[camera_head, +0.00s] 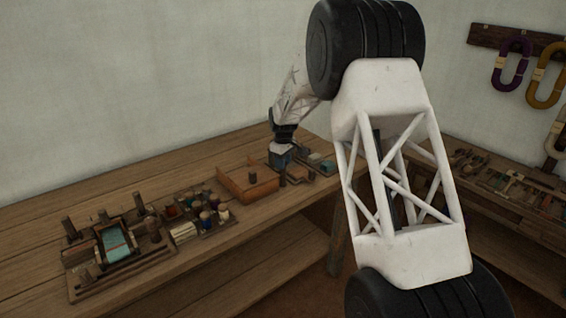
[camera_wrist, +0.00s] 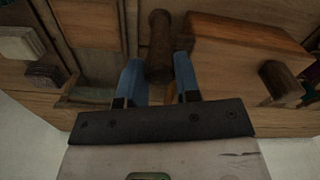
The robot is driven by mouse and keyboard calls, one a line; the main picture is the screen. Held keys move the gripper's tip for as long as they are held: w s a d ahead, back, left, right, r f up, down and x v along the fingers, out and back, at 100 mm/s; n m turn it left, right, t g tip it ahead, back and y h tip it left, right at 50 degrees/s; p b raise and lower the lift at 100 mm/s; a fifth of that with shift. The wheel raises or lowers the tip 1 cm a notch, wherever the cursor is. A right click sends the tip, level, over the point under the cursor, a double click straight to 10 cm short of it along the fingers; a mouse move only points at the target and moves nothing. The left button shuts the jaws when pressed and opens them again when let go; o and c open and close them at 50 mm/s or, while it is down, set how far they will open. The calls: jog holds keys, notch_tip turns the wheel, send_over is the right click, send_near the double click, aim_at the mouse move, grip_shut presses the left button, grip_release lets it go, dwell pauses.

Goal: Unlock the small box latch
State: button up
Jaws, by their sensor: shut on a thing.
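My gripper (camera_wrist: 158,66) points down, with its two blue fingers on either side of a dark wooden peg (camera_wrist: 160,38), and is shut on it. In the head view my gripper (camera_head: 282,162) is low over the far part of the bench, just right of an orange-brown wooden box (camera_head: 243,192). In the wrist view the box (camera_wrist: 236,48) lies right of the peg. The peg looks upright beside the box. I cannot tell whether it is the latch, nor the latch's state. The peg's lower end is hidden.
A dark round knob (camera_wrist: 278,80) stands at the box's right in the wrist view. Left of the box on the bench are a tray of small spools (camera_head: 205,212) and a small loom frame (camera_head: 115,245). Small blocks (camera_head: 318,162) lie right of my gripper.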

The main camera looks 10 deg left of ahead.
jog(key=shift+m, duration=0.4)
jog(key=m, duration=0.8)
jog(key=shift+m, duration=0.3)
jog(key=m, duration=0.4)
jog(key=shift+m, duration=2.3)
jog(key=o, duration=0.9)
